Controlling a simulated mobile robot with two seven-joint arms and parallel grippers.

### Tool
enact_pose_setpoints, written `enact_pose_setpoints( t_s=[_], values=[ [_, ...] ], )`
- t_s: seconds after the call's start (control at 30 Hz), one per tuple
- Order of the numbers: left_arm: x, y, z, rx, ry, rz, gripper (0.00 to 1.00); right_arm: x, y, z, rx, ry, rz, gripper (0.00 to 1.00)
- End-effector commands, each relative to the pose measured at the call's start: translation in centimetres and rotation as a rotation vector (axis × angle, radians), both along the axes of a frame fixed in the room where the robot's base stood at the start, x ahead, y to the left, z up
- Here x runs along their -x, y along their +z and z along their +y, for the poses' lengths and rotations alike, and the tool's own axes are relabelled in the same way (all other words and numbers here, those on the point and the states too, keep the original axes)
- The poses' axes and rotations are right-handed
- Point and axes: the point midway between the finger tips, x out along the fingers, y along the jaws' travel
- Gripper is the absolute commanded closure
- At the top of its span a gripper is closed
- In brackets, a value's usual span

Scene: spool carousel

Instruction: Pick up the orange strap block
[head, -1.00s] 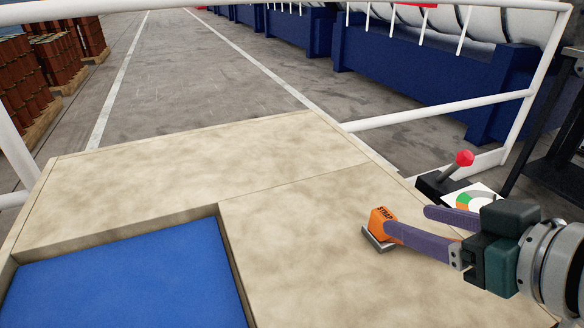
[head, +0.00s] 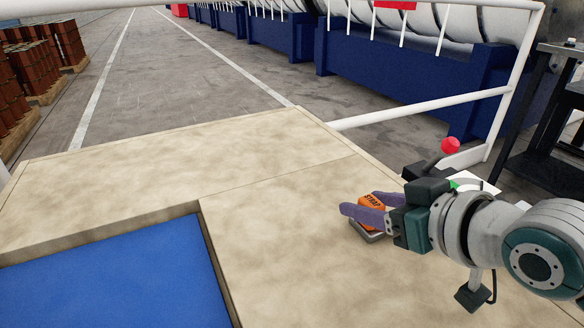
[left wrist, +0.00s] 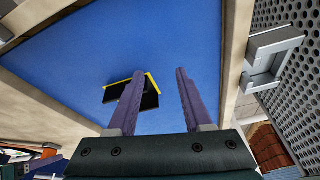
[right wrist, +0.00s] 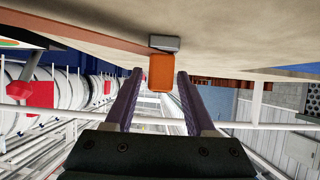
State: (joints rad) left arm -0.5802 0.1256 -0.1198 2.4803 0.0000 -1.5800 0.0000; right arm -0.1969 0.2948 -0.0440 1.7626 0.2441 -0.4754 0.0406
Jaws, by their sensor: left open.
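The orange strap block (head: 373,202), marked with dark lettering, sits on a small grey holder (head: 369,235) on the beige tabletop. My right gripper (head: 361,204) is at the block, with its purple fingers on either side of it. In the right wrist view the orange block (right wrist: 160,75) lies between the fingertips, with a gap to each finger, below the grey holder (right wrist: 165,43). The near finger hides part of the block in the head view. My left gripper (left wrist: 160,74) is open and empty above the blue surface; the head view does not show it.
The beige table (head: 270,195) has a recessed blue area (head: 110,275) at the left. A black piece with a yellow edge (left wrist: 149,97) lies on the blue. A red-knobbed lever (head: 450,146) stands behind my right arm. A white railing (head: 425,107) runs beyond the table.

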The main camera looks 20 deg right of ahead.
Motion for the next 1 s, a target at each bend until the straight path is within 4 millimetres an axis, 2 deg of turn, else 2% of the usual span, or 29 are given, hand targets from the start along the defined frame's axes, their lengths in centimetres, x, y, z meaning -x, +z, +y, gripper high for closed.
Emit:
enact_pose_setpoints(
  t_s=[0.07, 0.47, 1.0],
  values=[
    [0.01, 0.00, -0.01, 0.000, 0.000, 0.000, 0.50, 0.01, 0.00, -0.01, 0.000, 0.000, 0.000, 0.55],
    [0.00, 0.00, -0.25, 0.009, 0.006, 0.000, 0.50, 0.02, 0.01, -0.01, 0.000, 0.000, 0.000, 1.00],
    [0.01, 0.15, -0.22, 0.008, 0.005, 0.000, 0.50, -0.01, 0.30, -0.02, 0.001, 0.000, -0.002, 1.00]
  ],
)
